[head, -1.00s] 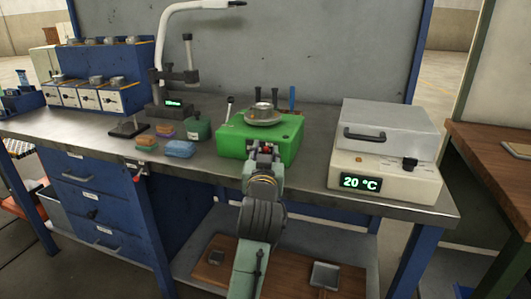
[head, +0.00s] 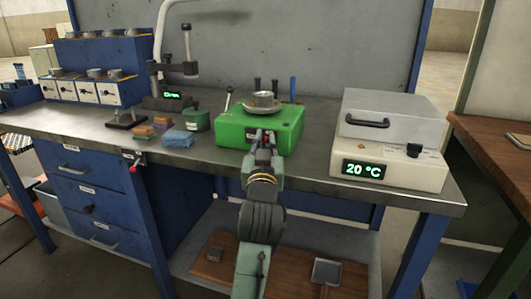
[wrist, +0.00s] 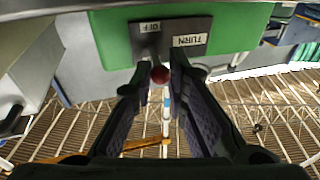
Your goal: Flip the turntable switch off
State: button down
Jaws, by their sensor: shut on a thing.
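The turntable is a green box (head: 235,132) on the metal bench, with a round plate (head: 249,107) and a small metal cup (head: 264,98) on top. My gripper (head: 263,138) is at its front face. In the wrist view, the green front (wrist: 105,35) carries a dark switch plate (wrist: 170,25) with upside-down OFF (wrist: 149,27) and TURN (wrist: 190,40) labels. The switch's red knob (wrist: 160,74) sits between my fingers (wrist: 160,66), which are shut on it. The lever behind the knob is mostly hidden, so its exact position is hard to tell.
A furnace (head: 390,160) reading 20 °C stands right of the turntable. Bare bench lies between turntable and furnace.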

notch_tip(320, 180, down, 2)
jog(key=n+t+b, duration=0.1)
jog(key=t+b, duration=0.1)
jog(key=b, duration=0.3)
jog(key=shift+f+t+b, duration=0.1)
jog(key=shift+t+b, duration=0.8)
jog(key=shift+b, duration=0.35)
jog(key=shift+n+y, duration=0.3)
jog(key=c, duration=1.6)
grip_release()
jog(key=shift+o, duration=0.2)
jog(key=shift+s, duration=0.15)
